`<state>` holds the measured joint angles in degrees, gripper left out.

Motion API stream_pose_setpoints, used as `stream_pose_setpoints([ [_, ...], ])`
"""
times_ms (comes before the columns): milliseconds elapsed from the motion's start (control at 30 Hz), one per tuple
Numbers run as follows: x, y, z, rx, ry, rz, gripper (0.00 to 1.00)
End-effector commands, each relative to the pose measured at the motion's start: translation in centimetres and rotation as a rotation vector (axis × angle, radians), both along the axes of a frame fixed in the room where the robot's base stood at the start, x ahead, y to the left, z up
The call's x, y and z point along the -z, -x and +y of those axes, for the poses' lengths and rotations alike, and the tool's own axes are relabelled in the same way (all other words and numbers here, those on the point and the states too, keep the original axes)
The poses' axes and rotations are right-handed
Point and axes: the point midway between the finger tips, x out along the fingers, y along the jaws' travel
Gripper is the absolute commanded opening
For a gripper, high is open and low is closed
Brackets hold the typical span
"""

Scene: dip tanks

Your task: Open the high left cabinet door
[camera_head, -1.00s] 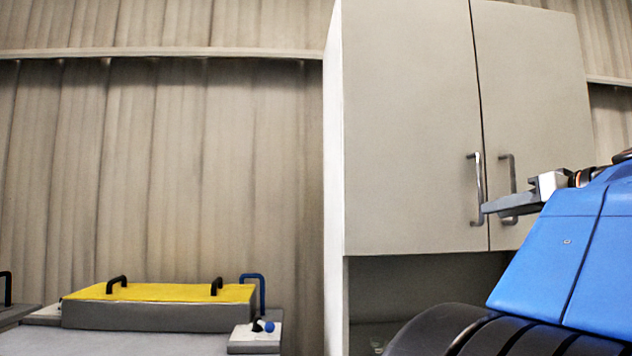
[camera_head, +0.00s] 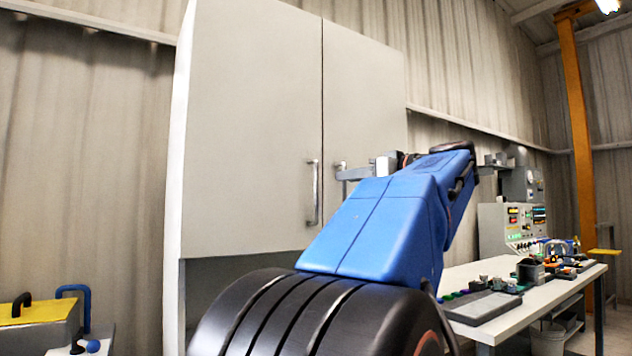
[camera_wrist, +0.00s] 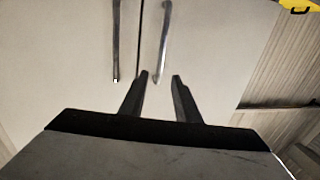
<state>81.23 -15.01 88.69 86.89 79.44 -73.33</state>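The high left cabinet door (camera_head: 250,120) is pale grey and shut, with a vertical metal bar handle (camera_head: 313,195) near its right edge. My gripper (camera_head: 341,174) is right of this handle in the head view, overlapping the right door's handle (camera_head: 342,185). The wrist view appears turned over, with the left door (camera_wrist: 220,50) on the right. There my gripper (camera_wrist: 161,77) is open, its two fingers apart. The left door's handle (camera_wrist: 164,35) ends between the fingertips in the picture; its depth is unclear. Nothing is held.
The right cabinet door (camera_head: 365,90) is also shut. A white workbench (camera_head: 530,290) with small items stands at the right, near an orange post (camera_head: 580,130). A yellow-topped box (camera_head: 35,315) is at the lower left. Part of the right door is hidden behind my blue arm.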

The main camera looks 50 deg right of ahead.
Motion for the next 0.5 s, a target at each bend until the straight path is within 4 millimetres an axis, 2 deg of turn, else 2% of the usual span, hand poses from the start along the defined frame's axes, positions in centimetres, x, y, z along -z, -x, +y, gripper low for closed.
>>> stream_pose_setpoints([
  [500,0.0,-6.0,-0.2,-0.003,0.0,0.001,0.29],
])
